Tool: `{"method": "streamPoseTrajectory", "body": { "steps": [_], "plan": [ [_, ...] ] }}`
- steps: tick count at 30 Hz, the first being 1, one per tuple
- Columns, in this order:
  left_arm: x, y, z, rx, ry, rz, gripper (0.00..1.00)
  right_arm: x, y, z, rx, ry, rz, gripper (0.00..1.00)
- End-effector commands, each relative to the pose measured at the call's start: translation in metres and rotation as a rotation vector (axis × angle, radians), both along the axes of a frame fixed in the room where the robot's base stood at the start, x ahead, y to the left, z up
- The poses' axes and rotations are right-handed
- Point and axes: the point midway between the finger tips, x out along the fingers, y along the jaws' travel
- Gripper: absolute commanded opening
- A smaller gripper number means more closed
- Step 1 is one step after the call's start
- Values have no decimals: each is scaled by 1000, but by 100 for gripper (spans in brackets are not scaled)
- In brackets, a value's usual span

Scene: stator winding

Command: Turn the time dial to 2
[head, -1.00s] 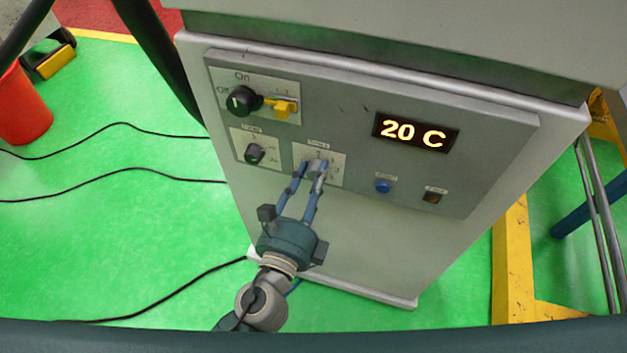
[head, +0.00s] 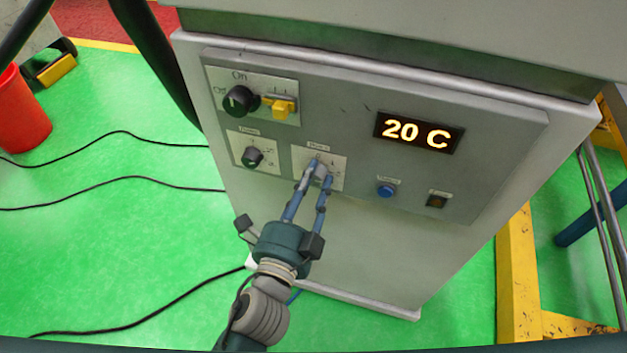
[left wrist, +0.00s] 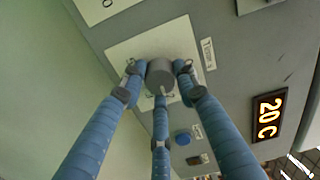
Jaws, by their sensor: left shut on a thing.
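The dial (head: 320,170) is a small grey knob on a white plate in the middle of the control panel. Its printed label is too small to read for certain. My left gripper (head: 316,176) is shut on this dial, reaching it from below. In the left wrist view the blue fingers surround the round knob (left wrist: 160,72), with the fingertips (left wrist: 160,86) at its sides. A pale pointer mark shows on the knob's lower edge there. The fingers cover part of the scale, so I cannot read the setting. My right gripper is not in view.
A second small dark dial (head: 252,157) sits to the left. Above it are a black On/Off knob (head: 238,101) and a yellow piece (head: 283,108). A display (head: 418,132) reads 20 C. A blue button (head: 386,190) and a dark switch (head: 436,201) are to the right.

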Motion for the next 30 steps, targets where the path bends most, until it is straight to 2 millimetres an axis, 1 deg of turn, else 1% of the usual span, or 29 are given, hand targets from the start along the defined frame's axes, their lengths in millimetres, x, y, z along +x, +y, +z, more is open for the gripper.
{"method": "streamPoseTrajectory", "body": {
  "steps": [1, 7, 20, 21, 23, 30],
  "plan": [
    [2, 2, 3, -14, -1, 6, 4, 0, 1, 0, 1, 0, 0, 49],
    [1, 2, 3, -51, 12, 5, 4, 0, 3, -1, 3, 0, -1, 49],
    [1, 2, 2, -56, 15, 6, 4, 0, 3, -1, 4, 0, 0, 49],
    [1, 2, 2, -56, 15, 6, 36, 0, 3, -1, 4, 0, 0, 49],
    [1, 2, 2, -56, 15, 5, 48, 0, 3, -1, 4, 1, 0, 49],
    [0, 1, 1, -56, 18, 2, 49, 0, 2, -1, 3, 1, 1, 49]
  ]
}}
